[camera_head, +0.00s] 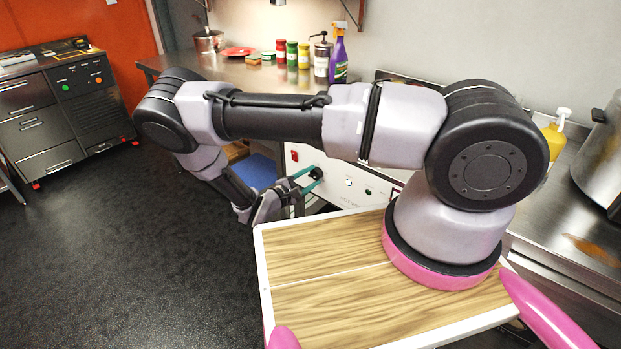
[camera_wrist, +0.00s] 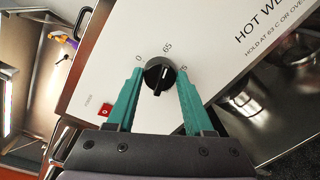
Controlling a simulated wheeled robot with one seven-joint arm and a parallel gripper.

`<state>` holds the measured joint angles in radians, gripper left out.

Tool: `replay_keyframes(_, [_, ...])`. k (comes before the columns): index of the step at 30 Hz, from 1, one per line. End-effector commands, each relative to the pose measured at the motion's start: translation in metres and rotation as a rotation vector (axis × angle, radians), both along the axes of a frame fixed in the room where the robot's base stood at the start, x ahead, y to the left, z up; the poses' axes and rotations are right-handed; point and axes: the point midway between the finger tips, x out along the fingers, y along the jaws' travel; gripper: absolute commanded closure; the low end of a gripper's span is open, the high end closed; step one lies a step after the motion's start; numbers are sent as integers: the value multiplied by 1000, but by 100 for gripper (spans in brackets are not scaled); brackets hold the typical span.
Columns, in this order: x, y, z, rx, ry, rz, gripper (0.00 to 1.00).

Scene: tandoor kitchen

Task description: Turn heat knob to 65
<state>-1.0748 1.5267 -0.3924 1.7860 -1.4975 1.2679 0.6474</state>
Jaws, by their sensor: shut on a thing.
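The heat knob (camera_wrist: 158,76) is a round black dial on a white control panel. In the wrist view, "0" is printed at its upper left, "65" above it, and another number at its right is partly hidden by a finger. A pale mark on the knob seems to lie toward the 65 side; its exact angle is hard to tell. My gripper (camera_wrist: 160,73) has its two green fingers on either side of the knob, shut on it. In the head view, the knob (camera_head: 316,173) is at the fingertips of my gripper (camera_head: 306,179).
A red switch (camera_wrist: 105,107) is on the same panel. Bottles (camera_head: 339,58) and jars stand on the steel counter (camera_head: 235,72) above. A large pot (camera_head: 602,150) stands at the right. Dark open floor (camera_head: 130,240) lies to the left.

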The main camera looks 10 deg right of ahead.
Motion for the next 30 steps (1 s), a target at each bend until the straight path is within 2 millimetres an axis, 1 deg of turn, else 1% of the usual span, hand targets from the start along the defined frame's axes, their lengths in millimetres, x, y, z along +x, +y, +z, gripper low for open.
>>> replay_keyframes(13, [0,0,0,5,-7,-1,100])
replay_keyframes(14, [0,0,0,5,-7,-1,37])
replay_keyframes(15, [0,0,0,5,-7,-1,21])
replay_keyframes(16, [0,0,0,5,-7,-1,18])
replay_keyframes(25, [-1,1,0,5,-6,0,18])
replay_keyframes(28, [-4,7,0,5,-6,1,18])
replay_keyframes(30, [-9,15,1,6,-6,3,18])
